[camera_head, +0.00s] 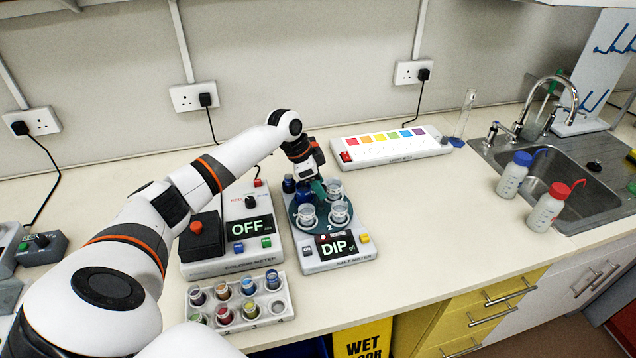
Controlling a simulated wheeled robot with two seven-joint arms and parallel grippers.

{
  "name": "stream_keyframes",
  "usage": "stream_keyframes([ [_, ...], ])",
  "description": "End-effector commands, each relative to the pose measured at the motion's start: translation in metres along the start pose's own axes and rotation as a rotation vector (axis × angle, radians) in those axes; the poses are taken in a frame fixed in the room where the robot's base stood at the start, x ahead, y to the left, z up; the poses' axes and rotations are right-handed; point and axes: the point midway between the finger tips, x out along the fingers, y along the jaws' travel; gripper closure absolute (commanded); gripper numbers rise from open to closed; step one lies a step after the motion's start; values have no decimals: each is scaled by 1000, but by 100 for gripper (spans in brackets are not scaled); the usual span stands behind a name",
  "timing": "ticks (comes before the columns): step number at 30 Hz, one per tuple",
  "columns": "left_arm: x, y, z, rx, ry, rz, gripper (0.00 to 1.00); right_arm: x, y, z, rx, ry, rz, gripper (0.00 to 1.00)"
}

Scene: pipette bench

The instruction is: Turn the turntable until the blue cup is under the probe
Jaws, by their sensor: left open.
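The turntable (322,227) is a dark teal disc on a white device (345,262) whose display reads "DIP". Clear cups (339,212) stand on its front and right side. A blue cup (304,193) appears at its back left, partly hidden by my gripper. My left gripper (316,184) is open and reaches down over the back of the turntable, close to the cups. I cannot tell whether it touches the disc. The probe cannot be made out; my gripper and wrist cover that area. My right gripper is not in view.
Left of the turntable stands a white device (258,252) reading "OFF", with a red-topped black block (201,237). In front is a rack (280,308) of small coloured vials. A colour-striped white box (390,149) lies behind right. The counter is clear towards the sink (592,170) and bottles.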

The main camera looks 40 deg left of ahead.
Motion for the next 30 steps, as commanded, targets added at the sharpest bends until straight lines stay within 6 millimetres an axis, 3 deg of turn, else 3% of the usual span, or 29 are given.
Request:
stream_keyframes([
  [5,-18,1,-1,1,-1,4,52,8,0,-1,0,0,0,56],
  [18,-104,1,0,0,-2,4,52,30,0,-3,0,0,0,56],
  [24,-119,1,0,0,-2,2,52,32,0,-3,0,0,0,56],
  [30,-120,0,0,0,-1,1,52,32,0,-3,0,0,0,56],
])
